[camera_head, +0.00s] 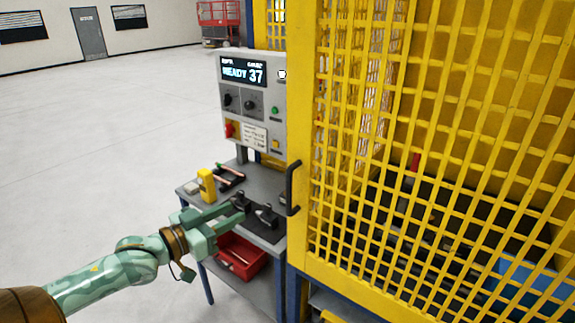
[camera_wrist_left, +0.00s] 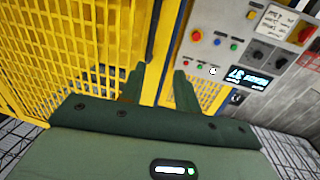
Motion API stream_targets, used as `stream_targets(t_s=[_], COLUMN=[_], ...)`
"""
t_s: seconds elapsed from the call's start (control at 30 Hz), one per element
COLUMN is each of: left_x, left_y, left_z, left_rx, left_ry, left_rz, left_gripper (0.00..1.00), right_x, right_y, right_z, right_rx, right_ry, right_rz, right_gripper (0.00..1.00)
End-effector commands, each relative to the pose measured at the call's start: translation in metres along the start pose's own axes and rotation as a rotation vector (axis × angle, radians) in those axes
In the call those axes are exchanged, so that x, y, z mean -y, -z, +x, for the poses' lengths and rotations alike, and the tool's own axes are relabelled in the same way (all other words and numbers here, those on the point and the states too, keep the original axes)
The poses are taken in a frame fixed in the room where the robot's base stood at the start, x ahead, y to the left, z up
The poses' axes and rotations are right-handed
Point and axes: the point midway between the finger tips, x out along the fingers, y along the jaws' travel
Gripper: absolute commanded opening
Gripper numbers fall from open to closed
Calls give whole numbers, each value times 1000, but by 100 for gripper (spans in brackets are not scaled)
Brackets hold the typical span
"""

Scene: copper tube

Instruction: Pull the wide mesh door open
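The wide yellow mesh door (camera_head: 440,130) fills the right of the head view. A black bar handle (camera_head: 292,188) stands upright on its left edge frame. Yellow mesh also shows in the wrist view (camera_wrist_left: 70,50). My left gripper (camera_head: 238,208) reaches in from the left, in front of the side table and to the left of the handle, apart from it in the picture. Its two fingers (camera_wrist_left: 160,82) are spread with a gap between them, and nothing is held. I cannot clearly pick out the handle in the wrist view. My right gripper is not in view.
A grey control panel (camera_head: 250,119) with a lit display stands left of the door. Below it, a side table (camera_head: 190,187) carries a yellow item (camera_head: 206,184) and black fixtures (camera_head: 262,222). A red bin (camera_head: 240,258) sits underneath. Open floor (camera_head: 100,130) lies left.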

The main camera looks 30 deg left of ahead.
Motion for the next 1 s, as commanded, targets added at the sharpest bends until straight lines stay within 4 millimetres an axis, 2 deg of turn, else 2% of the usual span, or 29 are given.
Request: stream_targets(t_s=[0.03, 0.1, 0.27, 0.8, 1.0], left_x=[-8, -14, -16, -19, -21], left_y=[17, 25, 27, 31, 31], left_z=[1, 3, 18, 126, 154], left_rx=[-16, -29, -37, -35, -33], left_ry=[-23, -39, -43, -41, -41], left_rz=[-2, -5, -6, -5, -5], left_gripper=[32, 32, 32, 32, 32], right_x=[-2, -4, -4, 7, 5], right_y=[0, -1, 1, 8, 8], right_z=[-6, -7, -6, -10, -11], right_rx=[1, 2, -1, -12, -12], right_ry=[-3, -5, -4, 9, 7], right_rz=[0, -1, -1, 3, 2], right_gripper=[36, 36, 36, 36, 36])
